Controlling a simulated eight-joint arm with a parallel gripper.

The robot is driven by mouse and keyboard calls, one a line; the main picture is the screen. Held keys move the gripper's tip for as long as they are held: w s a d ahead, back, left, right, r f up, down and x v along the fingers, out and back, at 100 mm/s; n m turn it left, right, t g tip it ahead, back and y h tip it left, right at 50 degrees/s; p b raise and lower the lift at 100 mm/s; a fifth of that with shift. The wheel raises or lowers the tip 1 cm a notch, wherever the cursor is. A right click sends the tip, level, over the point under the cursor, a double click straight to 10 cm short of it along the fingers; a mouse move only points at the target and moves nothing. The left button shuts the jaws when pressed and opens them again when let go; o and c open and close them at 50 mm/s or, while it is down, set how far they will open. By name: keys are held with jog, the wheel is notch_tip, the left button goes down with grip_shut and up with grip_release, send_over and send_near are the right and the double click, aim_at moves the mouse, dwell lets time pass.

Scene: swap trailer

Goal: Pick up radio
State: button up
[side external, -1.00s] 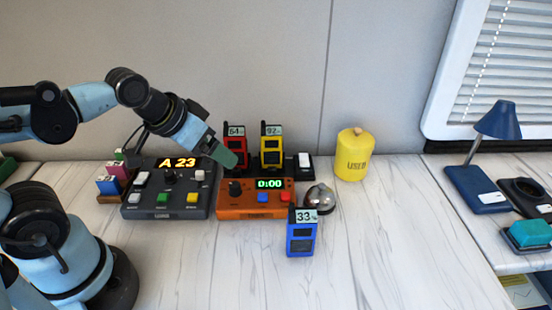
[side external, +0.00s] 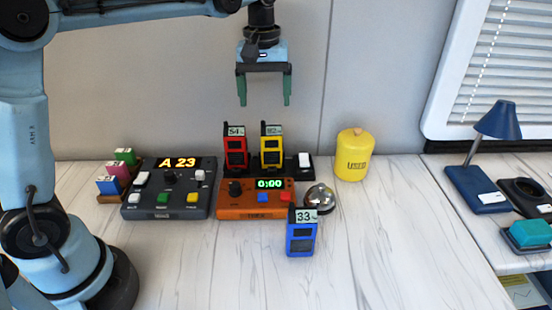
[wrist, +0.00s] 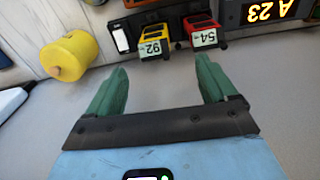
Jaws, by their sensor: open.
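A blue radio (side external: 301,236) labelled 33 stands upright on the white table in front of the silver bell. A red radio (side external: 235,150) and a yellow radio (side external: 271,150) stand in a black holder behind the orange timer box. In the wrist view the yellow radio (wrist: 153,43) and the red radio (wrist: 201,32) show just beyond the fingers. My gripper (side external: 264,96) points down above the red and yellow radios, clear of them. Its green fingers are spread and nothing is between them. The wrist view also shows my gripper (wrist: 160,82) empty.
The orange timer box (side external: 254,208) and grey control box (side external: 171,200) stand before the wall. The silver bell (side external: 320,196), yellow canister (side external: 353,157) and blue lamp (side external: 490,160) are to the right. The table's front right is clear.

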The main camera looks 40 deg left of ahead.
aim_at(271, 130)
jog(key=shift+w+f, duration=0.25)
jog(key=shift+w, duration=0.1)
notch_tip(271, 130, down, 7)
jog(key=shift+r, duration=0.15)
jog(key=f, duration=0.3)
jog(key=shift+w+d+f, duration=0.25)
jog(key=shift+w+f, duration=0.1)
jog(key=shift+f, duration=0.75)
jog(key=c, duration=1.2)
